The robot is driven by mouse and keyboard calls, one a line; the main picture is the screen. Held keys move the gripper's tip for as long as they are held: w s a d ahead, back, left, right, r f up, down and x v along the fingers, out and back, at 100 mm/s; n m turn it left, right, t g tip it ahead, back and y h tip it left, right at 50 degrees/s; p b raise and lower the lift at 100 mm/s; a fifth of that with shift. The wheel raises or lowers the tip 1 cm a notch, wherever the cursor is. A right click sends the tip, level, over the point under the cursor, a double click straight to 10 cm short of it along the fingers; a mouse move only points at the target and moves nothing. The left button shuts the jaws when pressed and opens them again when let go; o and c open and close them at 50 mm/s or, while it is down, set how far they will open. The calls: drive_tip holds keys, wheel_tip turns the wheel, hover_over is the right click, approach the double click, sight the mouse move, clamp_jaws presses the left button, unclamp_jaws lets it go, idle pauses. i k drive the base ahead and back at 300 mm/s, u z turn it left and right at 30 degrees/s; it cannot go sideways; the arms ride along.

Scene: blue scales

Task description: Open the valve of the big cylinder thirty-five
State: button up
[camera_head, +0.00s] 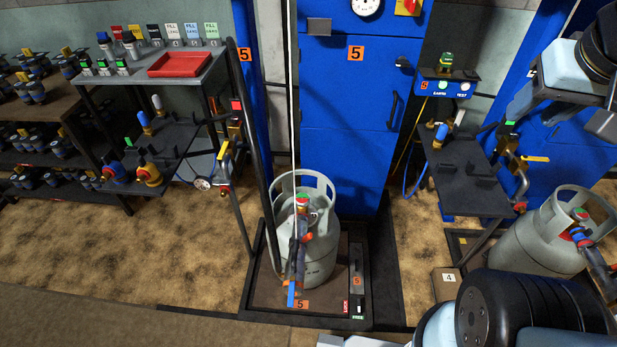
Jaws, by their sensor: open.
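A big grey cylinder (320,255) with an open collar stands upright on the dark scale platform (262,292) marked 5. Small dark print on its body is too small to read, so I cannot tell whether it is thirty-five. Its valve (302,201), with red and green parts, sits inside the collar. A filling head with a blue lever (291,293) hangs in front of the cylinder; I cannot tell how it joins the valve. My gripper is not clearly visible; parts of my arm show at the right.
A blue cabinet (345,150) marked 5 stands behind the scale. A table with a red tray (180,64) and a dark shelf with fittings (150,150) are at left. Another dark shelf (470,190) is at right. Carpet at lower left is clear.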

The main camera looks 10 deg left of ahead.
sight(302, 199)
drive_tip(key=z, duration=0.15)
drive_tip(key=k, duration=1.1)
drive_tip(key=u, duration=0.5)
drive_tip(key=i, duration=1)
drive_tip(key=z, duration=0.05)
